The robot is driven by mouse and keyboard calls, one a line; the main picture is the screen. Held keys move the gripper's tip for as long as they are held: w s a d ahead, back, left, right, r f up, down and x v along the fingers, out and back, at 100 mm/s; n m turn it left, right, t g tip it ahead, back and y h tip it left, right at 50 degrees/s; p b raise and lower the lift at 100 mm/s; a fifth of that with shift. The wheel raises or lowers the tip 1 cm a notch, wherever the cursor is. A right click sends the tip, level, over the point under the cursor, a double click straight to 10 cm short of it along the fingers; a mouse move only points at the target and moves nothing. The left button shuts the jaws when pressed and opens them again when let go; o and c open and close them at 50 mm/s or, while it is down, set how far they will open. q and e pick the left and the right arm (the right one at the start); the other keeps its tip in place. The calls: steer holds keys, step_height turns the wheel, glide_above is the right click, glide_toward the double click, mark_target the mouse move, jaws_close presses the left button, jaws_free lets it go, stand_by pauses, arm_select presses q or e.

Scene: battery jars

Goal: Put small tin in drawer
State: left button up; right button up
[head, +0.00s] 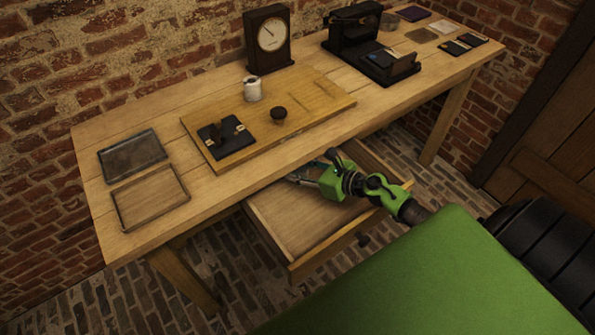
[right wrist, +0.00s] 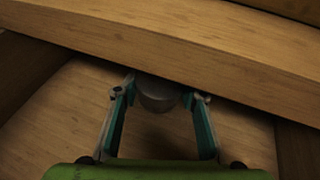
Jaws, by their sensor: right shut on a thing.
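A wooden drawer (head: 290,218) is pulled out from under the front of the table. My right gripper (head: 301,178) reaches into the drawer, near its back by the table's front edge. In the right wrist view, the right gripper (right wrist: 160,92) is shut on a small grey round tin (right wrist: 158,97), held between its two fingertips. The tin is over the drawer floor (right wrist: 70,105); I cannot tell whether it touches the floor. The tin is not distinguishable in the head view. My left gripper is not in view.
The table edge (right wrist: 170,45) runs just above the tin and partly overhangs the drawer. On the table are a wooden board (head: 240,158), a white mug (head: 253,90), a clock (head: 268,40), a black machine (head: 375,50) and a shallow tray (head: 151,228). The drawer's front half is clear.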

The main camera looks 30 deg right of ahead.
steer(key=shift+w+a+f, duration=0.15)
steer(key=shift+w+f, duration=0.15)
steer(key=shift+f, duration=0.1)
steer(key=shift+f, duration=0.1)
steer(key=o, duration=1.1)
